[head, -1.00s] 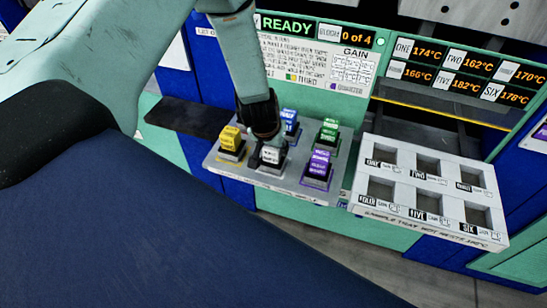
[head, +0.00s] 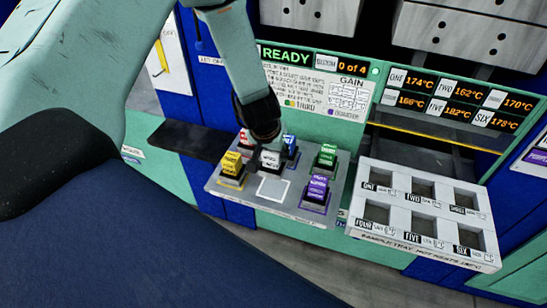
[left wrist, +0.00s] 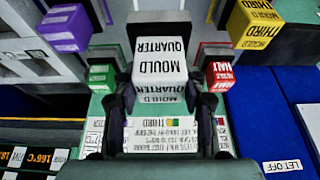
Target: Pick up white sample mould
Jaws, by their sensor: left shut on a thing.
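My left gripper (head: 268,143) is shut on the white sample mould (head: 270,160). The mould is off its white-outlined square (head: 272,190), which shows bare on the grey mould tray (head: 310,213). In the left wrist view, the white mould (left wrist: 160,72) faces the camera with "MOULD QUARTER" lettering and sits between the two dark fingers (left wrist: 164,100). My right gripper is not in view.
Yellow (head: 231,163), red (head: 246,136), blue (head: 290,146), green (head: 327,155) and purple (head: 317,188) moulds stand close around on the tray. To the right is a white sample tray (head: 395,232) with several empty numbered pockets.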

